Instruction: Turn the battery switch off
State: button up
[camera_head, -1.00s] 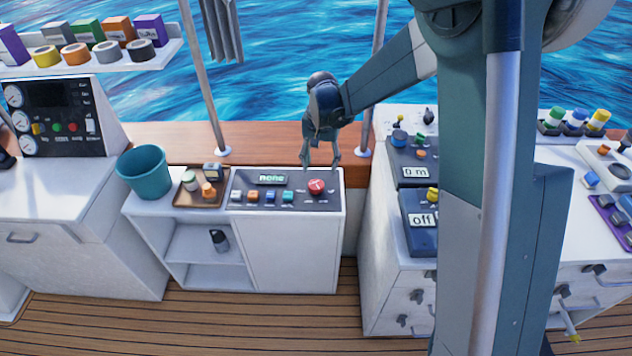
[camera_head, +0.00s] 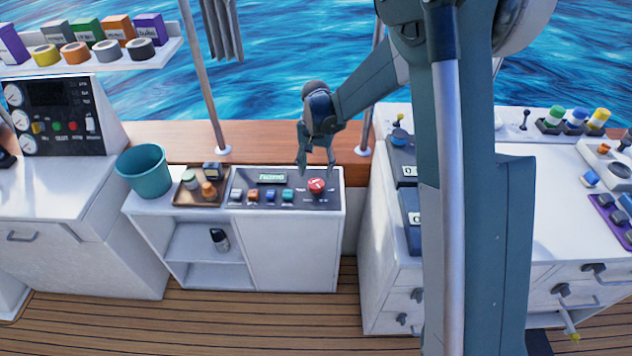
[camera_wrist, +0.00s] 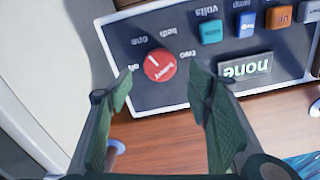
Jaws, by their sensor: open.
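The battery switch is a round red knob (camera_head: 317,185) at the right end of the dark panel on the low white cabinet. In the wrist view the knob (camera_wrist: 160,66) carries a white mark that points up and left, roughly toward the label "one". Labels "both", "two" and "off" also stand around it. My gripper (camera_head: 316,171) hangs over the knob, fingers pointing down. In the wrist view my gripper (camera_wrist: 162,82) is open and empty, with its fingertips on either side of the knob's near edge. Whether they touch the panel cannot be told.
A green display (camera_wrist: 245,69) reading "none" and several coloured buttons (camera_head: 270,195) share the panel. A brown tray (camera_head: 179,201) with small items and a teal bucket (camera_head: 145,172) stand left. A wooden ledge (camera_head: 260,140) runs behind; a white counter (camera_head: 375,200) stands right.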

aim_at(316, 183)
jog(key=shift+f+b, duration=0.55)
jog(key=shift+f, duration=2.75)
jog(key=shift+c, duration=0.7)
jog(key=c, duration=0.7)
jog(key=shift+c, duration=0.2)
jog(key=shift+n, duration=0.3)
jog(key=n+b, duration=0.1)
jog(key=n, duration=0.9)
jog(key=shift+n+b, duration=0.3)
jog(key=shift+n, duration=0.1)
